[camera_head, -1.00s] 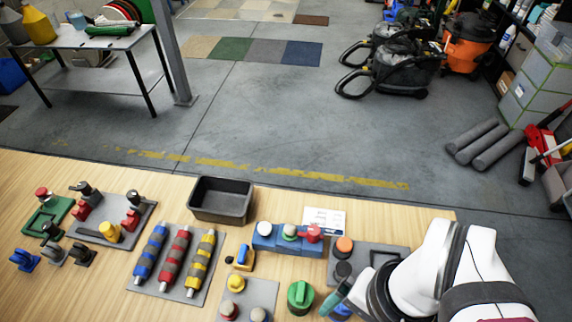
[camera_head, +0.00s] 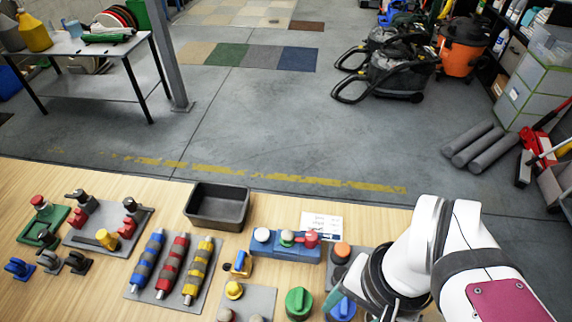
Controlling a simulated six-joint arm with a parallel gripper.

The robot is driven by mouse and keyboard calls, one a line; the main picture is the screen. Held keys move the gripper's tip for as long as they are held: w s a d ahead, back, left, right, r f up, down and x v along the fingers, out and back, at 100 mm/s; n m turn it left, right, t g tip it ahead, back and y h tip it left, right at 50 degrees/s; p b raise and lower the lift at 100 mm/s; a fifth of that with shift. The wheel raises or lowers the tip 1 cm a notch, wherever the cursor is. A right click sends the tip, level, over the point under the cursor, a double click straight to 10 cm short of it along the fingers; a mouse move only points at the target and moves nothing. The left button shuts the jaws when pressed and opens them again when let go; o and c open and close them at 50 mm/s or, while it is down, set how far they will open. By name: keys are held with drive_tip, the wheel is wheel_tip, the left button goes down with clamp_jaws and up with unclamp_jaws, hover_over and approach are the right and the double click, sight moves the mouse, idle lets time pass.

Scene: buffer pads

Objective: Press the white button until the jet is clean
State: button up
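A white round button (camera_head: 262,235) sits at the left end of a blue box (camera_head: 290,251) on the wooden table. My white arm comes in from the lower right. My gripper (camera_head: 372,315) is low at the bottom edge, right of and nearer than the blue box, apart from the white button. Its fingers are mostly hidden or cut off, so its opening cannot be seen. I cannot make out a jet.
A black bin (camera_head: 217,207) stands behind the blue box. Grey pads with an orange button (camera_head: 342,250), a yellow knob (camera_head: 234,290) and a green knob (camera_head: 299,302) lie around it. Striped cylinders (camera_head: 172,265) are to the left. A white card (camera_head: 321,223) lies behind the box.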

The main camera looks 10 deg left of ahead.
sight(263, 232)
drive_tip(key=w+a, duration=0.1)
drive_tip(key=w, duration=0.2)
drive_tip(key=w+a+r+n, duration=0.1)
drive_tip(key=w, duration=0.2)
drive_tip(key=w+a+r+n, duration=0.1)
drive_tip(key=w+a, duration=0.1)
drive_tip(key=w, duration=0.1)
drive_tip(key=shift+w+h, duration=0.2)
drive_tip(key=shift+h, duration=0.2)
drive_tip(key=c, duration=0.4)
drive_tip(key=shift+n, duration=0.6)
drive_tip(key=w+a, duration=0.3)
drive_tip(key=w, duration=0.1)
drive_tip(key=shift+w+a+f, duration=0.2)
drive_tip(key=shift+w+a, duration=0.2)
drive_tip(key=c, duration=0.3)
drive_tip(key=w+a+f, duration=0.1)
drive_tip(key=w+a, duration=0.1)
drive_tip(key=a, duration=0.1)
drive_tip(key=w+a+f+n, duration=0.1)
drive_tip(key=w+a, duration=0.1)
drive_tip(key=a, duration=0.1)
drive_tip(key=w+a+f+n+h, duration=0.1)
drive_tip(key=w+a, duration=0.2)
drive_tip(key=a, duration=0.1)
drive_tip(key=shift+f, duration=0.25)
clamp_jaws()
drive_tip(key=shift+f, duration=0.1)
wheel_tip(263, 232, down, 14)
drive_tip(key=shift+r, duration=0.1)
